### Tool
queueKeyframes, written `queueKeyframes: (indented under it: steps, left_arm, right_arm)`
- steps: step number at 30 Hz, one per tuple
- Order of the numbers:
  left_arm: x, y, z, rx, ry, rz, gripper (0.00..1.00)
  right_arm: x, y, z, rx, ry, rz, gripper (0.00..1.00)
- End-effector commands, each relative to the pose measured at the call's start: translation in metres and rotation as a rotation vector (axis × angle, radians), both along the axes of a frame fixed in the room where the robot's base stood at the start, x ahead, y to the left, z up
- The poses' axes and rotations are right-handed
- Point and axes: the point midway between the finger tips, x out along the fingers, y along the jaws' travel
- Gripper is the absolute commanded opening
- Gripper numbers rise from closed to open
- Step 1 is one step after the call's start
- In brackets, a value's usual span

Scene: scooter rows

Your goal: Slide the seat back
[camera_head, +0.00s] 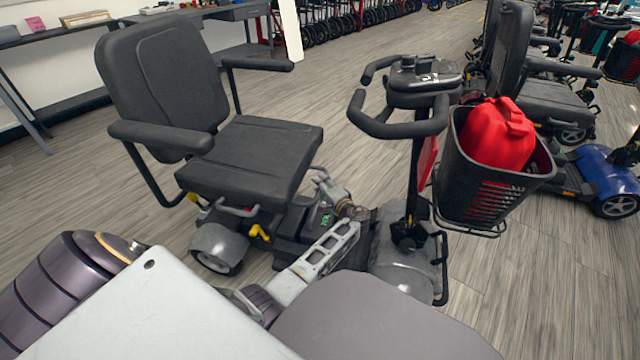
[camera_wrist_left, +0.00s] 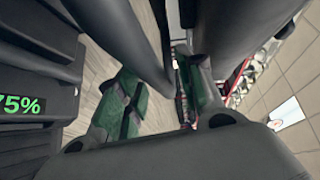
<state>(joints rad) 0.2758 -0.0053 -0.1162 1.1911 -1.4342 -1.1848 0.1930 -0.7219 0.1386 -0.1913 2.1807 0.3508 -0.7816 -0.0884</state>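The scooter's dark grey seat (camera_head: 255,150) has a tall backrest (camera_head: 165,85) and two armrests; it faces the tiller. My left gripper (camera_head: 322,187) is at the front end of the cushion, between the seat and the tiller; contact cannot be told from the head view. In the left wrist view the green-padded fingers (camera_wrist_left: 165,98) are apart, with a dark bar (camera_wrist_left: 145,45) running near and between them. My right gripper is not in view.
The tiller (camera_head: 412,115) and a black basket (camera_head: 490,185) with a red container (camera_head: 497,135) stand right of my left arm. More scooters, one blue (camera_head: 600,175), line the right. A workbench (camera_head: 65,35) is behind. Open wood floor lies beyond the seat.

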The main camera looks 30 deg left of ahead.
Motion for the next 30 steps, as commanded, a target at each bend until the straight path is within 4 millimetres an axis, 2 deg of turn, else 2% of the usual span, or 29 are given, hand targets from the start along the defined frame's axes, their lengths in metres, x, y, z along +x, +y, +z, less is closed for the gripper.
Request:
queueKeyframes:
  steps: [8,17,30]
  left_arm:
    - [-0.0001,-0.0003,-0.0002,0.000,0.000,0.000,0.37]
    - [0.0000,-0.0001,-0.0001,0.000,0.000,0.000,0.00]
    - [-0.0037,0.0022,-0.0003,0.000,0.002,0.001,0.00]
  right_arm:
    - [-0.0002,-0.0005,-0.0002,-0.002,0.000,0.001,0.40]
    - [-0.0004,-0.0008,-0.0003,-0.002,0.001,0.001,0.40]
    - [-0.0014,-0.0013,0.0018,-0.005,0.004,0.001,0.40]
